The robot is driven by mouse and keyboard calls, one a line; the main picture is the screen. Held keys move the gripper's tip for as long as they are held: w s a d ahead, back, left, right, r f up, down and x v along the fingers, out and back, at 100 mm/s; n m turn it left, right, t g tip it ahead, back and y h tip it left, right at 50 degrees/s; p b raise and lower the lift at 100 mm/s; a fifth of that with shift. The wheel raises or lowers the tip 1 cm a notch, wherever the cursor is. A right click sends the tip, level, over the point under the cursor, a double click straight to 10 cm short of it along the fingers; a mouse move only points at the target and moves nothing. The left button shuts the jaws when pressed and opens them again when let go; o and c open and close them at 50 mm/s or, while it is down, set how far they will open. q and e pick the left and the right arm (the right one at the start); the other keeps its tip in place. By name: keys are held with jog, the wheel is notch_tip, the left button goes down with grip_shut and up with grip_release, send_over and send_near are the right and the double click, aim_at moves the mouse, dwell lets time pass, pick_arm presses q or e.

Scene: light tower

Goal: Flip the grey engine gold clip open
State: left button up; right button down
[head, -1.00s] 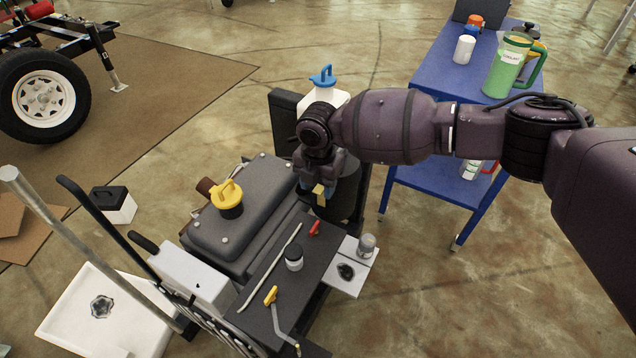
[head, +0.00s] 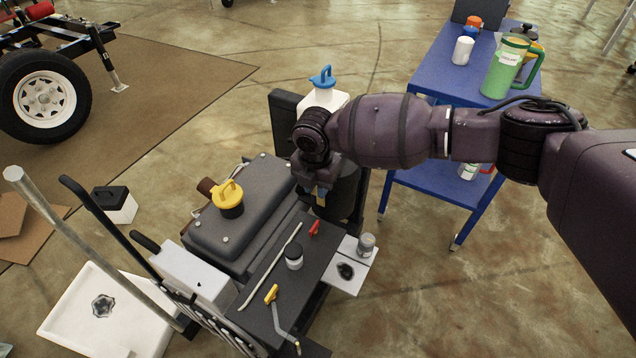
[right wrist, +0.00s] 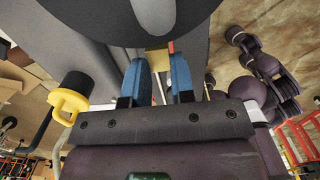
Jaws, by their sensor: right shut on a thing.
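The grey engine (head: 236,243) stands in the middle of the head view with a yellow-handled cap (head: 228,196) on top. My right gripper (head: 318,192) is at its far right end, beside a dark cylinder (head: 343,190). A small gold clip (head: 320,201) shows at the fingertips. In the right wrist view the two blue fingers (right wrist: 159,80) stand on either side of the gold clip (right wrist: 157,60), shut on it. The clip's hinge and its exact angle are hidden by the fingers and the dark round part above.
A dark shelf (head: 268,318) in front of the engine bears a small jar (head: 294,257) and a yellow-handled tool (head: 271,294). A white container with a blue cap (head: 322,95) stands behind the gripper. A blue cart (head: 436,80) is at the right.

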jog(key=shift+s+a+t+h+p, duration=0.35)
jog(key=shift+s+t+p, duration=0.15)
jog(key=shift+t+p, duration=0.15)
jog(key=shift+s+a+t+h+p, duration=0.35)
jog(key=shift+s+t+p, duration=0.1)
jog(key=shift+t+p, duration=0.15)
pick_arm(q)
jog(key=shift+t, duration=0.4)
jog(key=shift+w+d+r+p, duration=0.15)
jog(key=shift+r+p, duration=0.45)
jog(key=shift+r, duration=0.65)
jog(key=shift+w+d+r+p, duration=0.1)
jog(key=shift+w+r+p, duration=0.15)
jog(key=shift+r+p, duration=0.7)
pick_arm(e)
jog(key=shift+s+a+f+t+h+b, duration=0.2)
jog(key=shift+s+a+f+t+h, duration=0.1)
jog(key=shift+s+f+t+h, duration=0.35)
jog(key=shift+s+a+f+t+h+b, duration=0.15)
jog(key=shift+s+a+f+t+h, duration=0.25)
jog(key=shift+f+t, duration=0.35)
pick_arm(q)
jog(key=shift+r, duration=0.3)
pick_arm(e)
jog(key=shift+d+r, duration=0.1)
pick_arm(q)
jog(key=shift+a, duration=0.15)
